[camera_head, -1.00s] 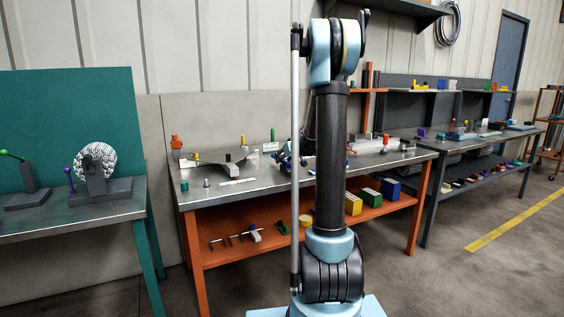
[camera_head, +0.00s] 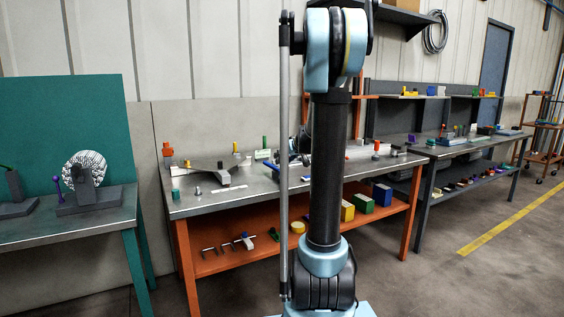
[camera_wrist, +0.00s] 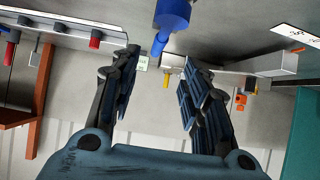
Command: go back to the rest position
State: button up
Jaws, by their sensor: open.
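My gripper is mostly hidden behind the arm there.
The orange bench carries small parts, including an orange piece (camera_head: 168,150) and a grey bracket (camera_head: 222,172). A green bench (camera_head: 85,232) stands left, a dark bench (camera_head: 470,145) right. Open floor with a yellow line (camera_head: 500,230) lies at the right.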

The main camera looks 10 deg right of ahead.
jog(key=s+a+f+g, duration=0.2)
jog(key=s+a+f, duration=0.1)
jog(key=s, duration=0.9)
jog(key=s+a+f+g, duration=0.2)
jog(key=s+a, duration=0.1)
jog(key=s, duration=0.9)
jog(key=s+d+f+m+g+h, duration=0.1)
jog(key=s+f, duration=0.4)
jog(key=s, duration=0.6)
jog(key=s+d+f+m+g+h, duration=0.1)
jog(key=s+f, duration=0.5)
jog(key=s, duration=0.6)
jog(key=shift+d+f+m+g+h, duration=0.15)
jog(key=shift+d+m+g+h, duration=0.15)
jog(key=shift+m+g+h, duration=0.7)
jog(key=shift+n, duration=0.3)
